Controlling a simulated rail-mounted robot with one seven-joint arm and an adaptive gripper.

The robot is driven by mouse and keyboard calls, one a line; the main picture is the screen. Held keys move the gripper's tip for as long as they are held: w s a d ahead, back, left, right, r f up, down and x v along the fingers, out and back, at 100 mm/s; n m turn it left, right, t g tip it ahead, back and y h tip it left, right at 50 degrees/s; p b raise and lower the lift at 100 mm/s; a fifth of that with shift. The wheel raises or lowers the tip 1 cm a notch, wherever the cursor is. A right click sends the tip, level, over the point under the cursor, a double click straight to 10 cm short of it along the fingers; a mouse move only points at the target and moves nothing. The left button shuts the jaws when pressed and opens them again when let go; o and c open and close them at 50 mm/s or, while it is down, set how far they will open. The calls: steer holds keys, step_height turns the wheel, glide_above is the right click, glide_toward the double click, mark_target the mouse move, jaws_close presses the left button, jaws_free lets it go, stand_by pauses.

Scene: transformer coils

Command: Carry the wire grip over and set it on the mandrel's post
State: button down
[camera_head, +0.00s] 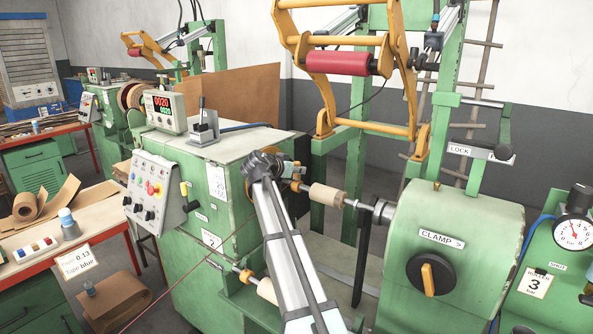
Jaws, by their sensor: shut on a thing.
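My arm reaches up from the bottom middle. The dark end of it, with my gripper (268,165), is in front of the green winding machine's right end. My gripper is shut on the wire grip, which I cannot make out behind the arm. A thin red wire (190,271) runs up from the lower left and passes behind my arm. The mandrel (327,196) is a pale wooden cylinder on a horizontal shaft, just right of my gripper. An orange collar (299,187) is at its left end. I cannot make out the post clearly.
A green clamp housing (450,250) with a black-and-orange knob stands right of the mandrel. A yellow frame with a red roller (337,63) hangs above. A second wooden cylinder (267,290) is lower, partly behind my arm. A wooden bench (85,235) is left.

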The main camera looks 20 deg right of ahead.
steer(key=c, duration=0.9)
jaws_free()
steer(key=shift+o, duration=0.2)
steer(key=v, duration=1.2)
